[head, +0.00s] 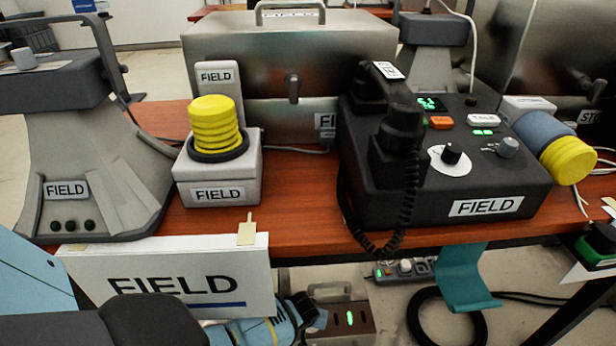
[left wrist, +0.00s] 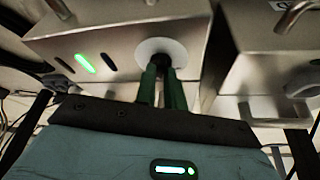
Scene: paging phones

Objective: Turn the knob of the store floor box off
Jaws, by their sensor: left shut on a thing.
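In the left wrist view, a metal floor box (left wrist: 95,48) has a round white plate with a small dark knob (left wrist: 165,60) on its front. The two green fingers of my left gripper (left wrist: 164,78) are shut on that knob, hiding much of it. A green light (left wrist: 85,62) is lit left of the knob, beside a dark slot. In the head view, a floor box (head: 345,318) with a lit green light stands under the table, beside my blue left arm. I cannot read a name on it. My right gripper is not in view.
A second metal box (left wrist: 275,70) with a handle stands to the right in the left wrist view. Above, the wooden table (head: 300,190) carries a black FIELD phone (head: 440,190) and a white FIELD box with a yellow-ribbed top (head: 215,190). A power strip (head: 400,270) and black cables lie below.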

